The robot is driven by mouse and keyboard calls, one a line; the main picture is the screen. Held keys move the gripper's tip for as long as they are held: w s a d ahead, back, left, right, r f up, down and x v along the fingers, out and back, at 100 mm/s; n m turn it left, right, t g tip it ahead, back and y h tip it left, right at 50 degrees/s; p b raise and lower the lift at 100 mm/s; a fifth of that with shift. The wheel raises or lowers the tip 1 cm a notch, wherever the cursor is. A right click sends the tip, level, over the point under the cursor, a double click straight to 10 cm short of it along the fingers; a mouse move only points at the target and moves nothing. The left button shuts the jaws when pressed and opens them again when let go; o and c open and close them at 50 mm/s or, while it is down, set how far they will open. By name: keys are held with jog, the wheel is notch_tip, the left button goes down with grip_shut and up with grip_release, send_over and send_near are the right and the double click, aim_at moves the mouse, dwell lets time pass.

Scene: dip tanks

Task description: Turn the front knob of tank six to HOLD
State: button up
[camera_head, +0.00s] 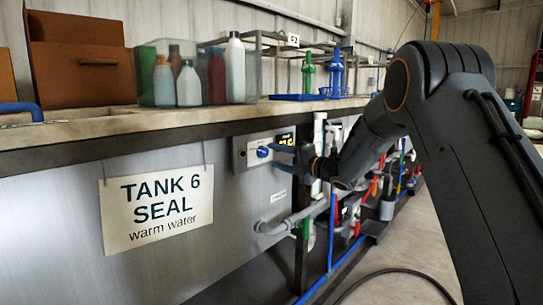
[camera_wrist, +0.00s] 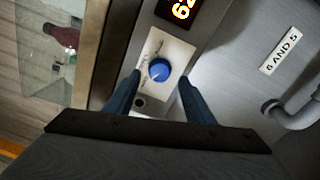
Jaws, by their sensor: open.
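The front knob (camera_head: 263,152) of tank six is blue and round, on a pale control plate (camera_head: 240,153) on the tank's front. In the wrist view the knob (camera_wrist: 159,70) sits on its plate (camera_wrist: 176,52), with small dark lettering around it that I cannot read. My gripper (camera_head: 280,157) is in front of the plate. Its two blue fingers (camera_wrist: 155,92) are open, one on each side of the knob, apart from it. A sign (camera_head: 158,207) reading "TANK 6 SEAL warm water" hangs to the left of the plate.
A lit digital display (camera_wrist: 183,10) is beside the plate. Bottles (camera_head: 190,82) in a clear bin stand on the ledge above. Pipes and valves (camera_head: 385,185) line the front farther right.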

jog(key=shift+v, duration=2.15)
jog(key=s+d+f+m+g+h, duration=0.1)
jog(key=s+d+f+m+h, duration=0.2)
jog(key=s+m, duration=0.4)
jog(key=s+d+f+m+g+h, duration=0.1)
jog(key=s+d+m+h, duration=0.2)
jog(key=s+m+h, duration=0.35)
jog(key=s+d+f+m+h, duration=0.2)
jog(key=s+d+m+h, duration=0.15)
jog(key=s+m, duration=0.35)
jog(key=s+f+m+g, duration=0.2)
jog(key=s+m+g, duration=0.1)
jog(key=s, duration=0.8)
jog(key=s+d+f+m+g+h, duration=0.1)
jog(key=s+f+m+g, duration=0.15)
jog(key=s, duration=0.85)
jog(key=s+f+m+g, duration=0.2)
jog(key=s+g, duration=0.2)
jog(key=s, duration=0.7)
jog(key=d+r+m+p, duration=0.4)
jog(key=d+r+p, duration=0.6)
jog(key=p, duration=1)
jog(key=shift+w+r+h+p, duration=0.2)
jog(key=shift+r+h+p, duration=0.1)
jog(key=shift+r, duration=0.5)
jog(key=shift+t, duration=0.25)
